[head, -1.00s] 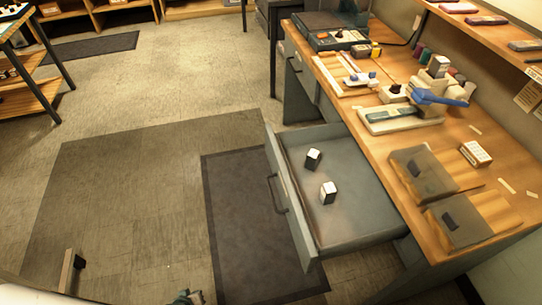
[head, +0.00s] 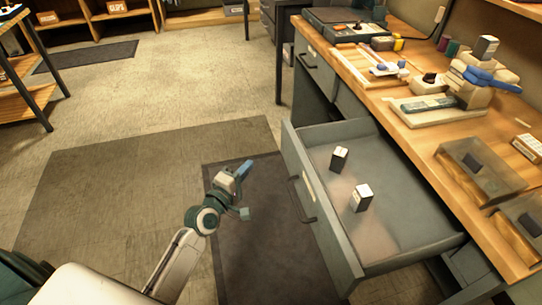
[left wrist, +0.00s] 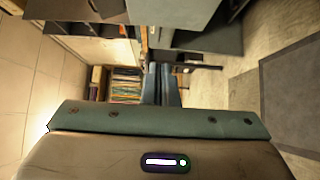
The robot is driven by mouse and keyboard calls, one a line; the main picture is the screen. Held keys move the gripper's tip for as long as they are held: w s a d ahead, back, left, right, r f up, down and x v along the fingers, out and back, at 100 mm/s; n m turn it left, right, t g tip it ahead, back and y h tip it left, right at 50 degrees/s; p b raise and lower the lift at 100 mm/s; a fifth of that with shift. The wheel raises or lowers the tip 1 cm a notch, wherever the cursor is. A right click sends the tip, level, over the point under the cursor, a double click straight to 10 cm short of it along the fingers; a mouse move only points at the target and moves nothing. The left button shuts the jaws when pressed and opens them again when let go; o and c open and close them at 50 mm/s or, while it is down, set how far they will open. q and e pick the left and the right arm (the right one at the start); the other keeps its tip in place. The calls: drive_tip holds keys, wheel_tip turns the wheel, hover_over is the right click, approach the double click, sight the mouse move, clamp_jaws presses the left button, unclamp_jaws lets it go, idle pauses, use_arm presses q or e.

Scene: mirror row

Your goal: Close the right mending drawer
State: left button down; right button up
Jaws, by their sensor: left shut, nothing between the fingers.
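The right mending drawer (head: 318,225) is grey and stands pulled well out of the wooden workbench. Its dark bar handle (head: 302,199) is on the front face, toward the left. Two small white-and-black boxes stand inside, one farther back (head: 339,159) and one nearer (head: 361,198). My left gripper (head: 243,170) is shut and empty, in front of the drawer and apart from its handle. Its closed fingers also show in the left wrist view (left wrist: 162,85). My right gripper is not in view.
The workbench top (head: 405,135) carries tools, spools and grey trays (head: 480,172). Another drawer (head: 312,65) farther along the bench is closed. A dark mat (head: 250,250) lies on open floor before the drawer. A table (head: 35,100) stands at far left.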

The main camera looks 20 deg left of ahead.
use_arm(q)
approach(283, 138)
drive_tip(key=w+a, duration=0.2)
drive_tip(key=w, duration=0.1)
drive_tip(key=shift+w+d+b, duration=0.3)
drive_tip(key=shift+w+d, duration=1)
drive_tip(key=shift+d, duration=0.25)
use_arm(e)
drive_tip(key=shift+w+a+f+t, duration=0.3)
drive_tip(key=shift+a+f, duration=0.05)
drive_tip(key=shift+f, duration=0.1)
